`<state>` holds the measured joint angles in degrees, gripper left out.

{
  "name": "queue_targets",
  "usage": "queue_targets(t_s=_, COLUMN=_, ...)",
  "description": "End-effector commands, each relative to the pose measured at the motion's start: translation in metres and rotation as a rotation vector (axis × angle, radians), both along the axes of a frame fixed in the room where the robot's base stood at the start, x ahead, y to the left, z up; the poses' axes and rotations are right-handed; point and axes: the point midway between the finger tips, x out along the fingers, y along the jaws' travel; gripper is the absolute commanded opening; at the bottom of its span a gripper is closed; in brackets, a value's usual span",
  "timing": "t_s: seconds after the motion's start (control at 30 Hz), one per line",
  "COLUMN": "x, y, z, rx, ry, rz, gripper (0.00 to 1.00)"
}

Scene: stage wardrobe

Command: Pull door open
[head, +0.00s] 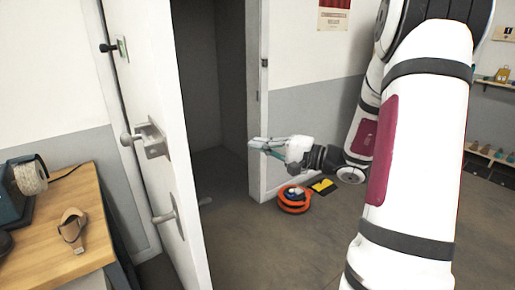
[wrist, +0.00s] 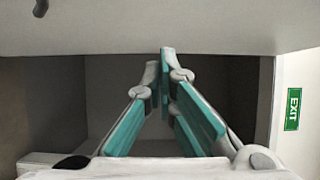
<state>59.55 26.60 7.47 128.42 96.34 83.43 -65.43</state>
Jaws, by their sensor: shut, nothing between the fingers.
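The white door (head: 160,70) stands ajar at the left of the head view, swung out from its frame, with a dark space behind it. My gripper (head: 253,143) is to the right of the door, by the door frame's right post, apart from the handle. In the wrist view its teal-padded fingers (wrist: 165,55) meet at the tips with nothing between them. A pale panel, perhaps the door, crosses the top of that view (wrist: 160,25).
A wooden table (head: 75,225) with a sandal (head: 72,228) and a tape roll (head: 30,177) is at left. An orange coil (head: 294,199) and a yellow-black item (head: 322,186) lie on the floor. A green exit sign (wrist: 292,109) is at right in the wrist view.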

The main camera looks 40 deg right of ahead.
Motion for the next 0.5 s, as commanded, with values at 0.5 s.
queue_targets(t_s=0.5, x=-0.048, y=0.005, z=-0.001, rx=0.000, ry=0.001, rz=0.004, gripper=0.00)
